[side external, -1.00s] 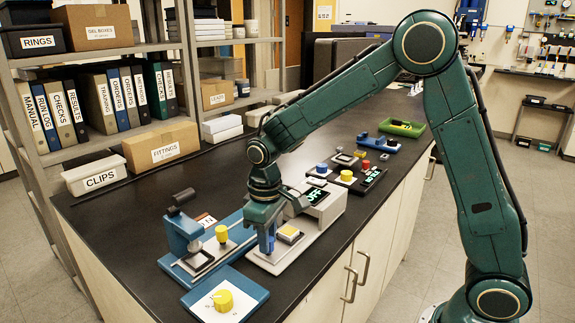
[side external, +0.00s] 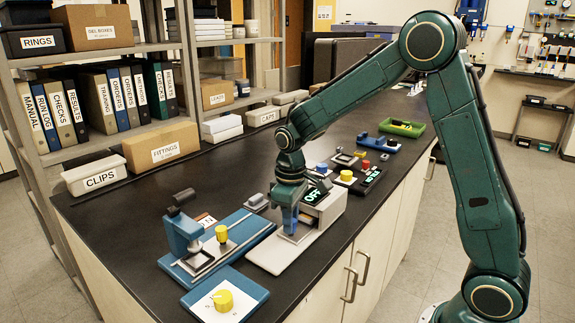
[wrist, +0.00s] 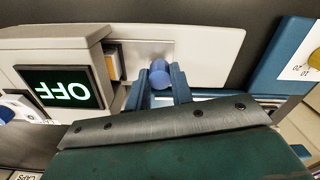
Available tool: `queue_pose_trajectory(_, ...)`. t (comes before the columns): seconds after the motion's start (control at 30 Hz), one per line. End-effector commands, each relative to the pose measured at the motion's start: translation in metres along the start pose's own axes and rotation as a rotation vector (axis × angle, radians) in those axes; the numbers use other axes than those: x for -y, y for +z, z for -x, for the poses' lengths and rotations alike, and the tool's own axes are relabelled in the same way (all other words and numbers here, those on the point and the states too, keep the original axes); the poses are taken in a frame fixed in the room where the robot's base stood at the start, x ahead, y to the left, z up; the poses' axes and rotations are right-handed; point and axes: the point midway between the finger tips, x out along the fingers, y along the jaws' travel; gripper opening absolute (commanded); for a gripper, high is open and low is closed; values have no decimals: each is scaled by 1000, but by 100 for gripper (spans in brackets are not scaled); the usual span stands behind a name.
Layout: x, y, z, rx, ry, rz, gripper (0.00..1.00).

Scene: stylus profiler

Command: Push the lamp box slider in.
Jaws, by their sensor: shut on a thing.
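The lamp box (side external: 331,207) is a pale grey housing on a flat base plate (side external: 268,259); its dark screen (wrist: 62,88) reads OFF. My gripper (side external: 292,230) is low over the plate, close against the box. In the wrist view the fingers (wrist: 161,86) are shut on the slider's round blue knob (wrist: 160,72). A yellow-orange pad (wrist: 113,66) in a grey frame sits at the box's edge, partly covered by it. In the side view my gripper hides the knob and pad.
A blue-based device (side external: 183,236) with a yellow knob stands left of the plate. A blue dial panel (side external: 197,304) lies in front. A small grey block (side external: 256,202) is behind. More knob panels (side external: 350,177) stand beyond the box.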

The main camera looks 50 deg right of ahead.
Motion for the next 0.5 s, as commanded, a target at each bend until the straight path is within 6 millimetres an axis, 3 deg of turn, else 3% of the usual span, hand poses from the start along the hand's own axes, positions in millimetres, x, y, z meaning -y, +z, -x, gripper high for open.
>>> queue_pose_trajectory(0.03, 0, -1, 1, -5, 2, 0, 0)
queue_pose_trajectory(0.07, 0, -1, 1, -5, 2, 0, 26)
queue_pose_trajectory(0.17, 0, -1, 1, -4, 1, 0, 45)
queue_pose_trajectory(0.5, 0, -1, 1, -2, 0, 0, 45)
